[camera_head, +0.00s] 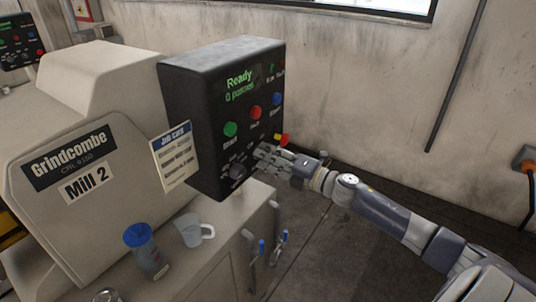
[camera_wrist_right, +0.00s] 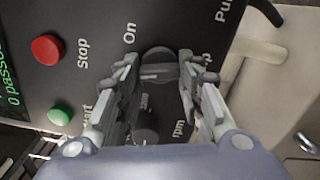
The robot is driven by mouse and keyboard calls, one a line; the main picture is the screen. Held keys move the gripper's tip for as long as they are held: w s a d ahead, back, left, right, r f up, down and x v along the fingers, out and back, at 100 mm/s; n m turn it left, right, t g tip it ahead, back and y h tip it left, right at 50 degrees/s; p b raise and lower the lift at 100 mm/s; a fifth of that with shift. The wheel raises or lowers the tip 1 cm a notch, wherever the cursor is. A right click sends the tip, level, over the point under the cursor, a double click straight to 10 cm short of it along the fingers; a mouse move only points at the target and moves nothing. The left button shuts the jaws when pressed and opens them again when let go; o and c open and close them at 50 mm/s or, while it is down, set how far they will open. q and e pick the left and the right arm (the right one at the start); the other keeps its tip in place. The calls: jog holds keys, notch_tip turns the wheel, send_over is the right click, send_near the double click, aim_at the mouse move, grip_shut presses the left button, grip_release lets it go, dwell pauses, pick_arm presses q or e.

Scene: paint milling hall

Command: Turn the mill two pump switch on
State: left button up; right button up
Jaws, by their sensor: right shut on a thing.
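The mill two control box (camera_head: 190,100) is a dark box beside the machine housing labelled Mill 2 (camera_head: 85,183). Its screen reads "Ready, 0 passes". My right gripper (camera_head: 264,158) is at the lower right of the panel. In the right wrist view its fingers (camera_wrist_right: 160,72) are closed from both sides on the dark round pump switch (camera_wrist_right: 158,55). An "On" label lies to the upper left of the switch there, and a partly cut "Pu" label is at the top right. The gripper hides the switch in the head view. My left gripper is not in view.
The green Start (camera_head: 230,129) and red Stop (camera_head: 255,112) buttons are above the gripper. A dark knob (camera_head: 237,172) is at its lower left.

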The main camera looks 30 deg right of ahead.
jog(key=shift+r+m+p, duration=0.15)
jog(key=shift+m+p, duration=2.45)
jog(key=shift+m, duration=1.9)
jog(key=o, duration=1.1)
jog(key=shift+c, duration=0.2)
jog(key=v, duration=1.2)
jog(key=shift+d, duration=0.1)
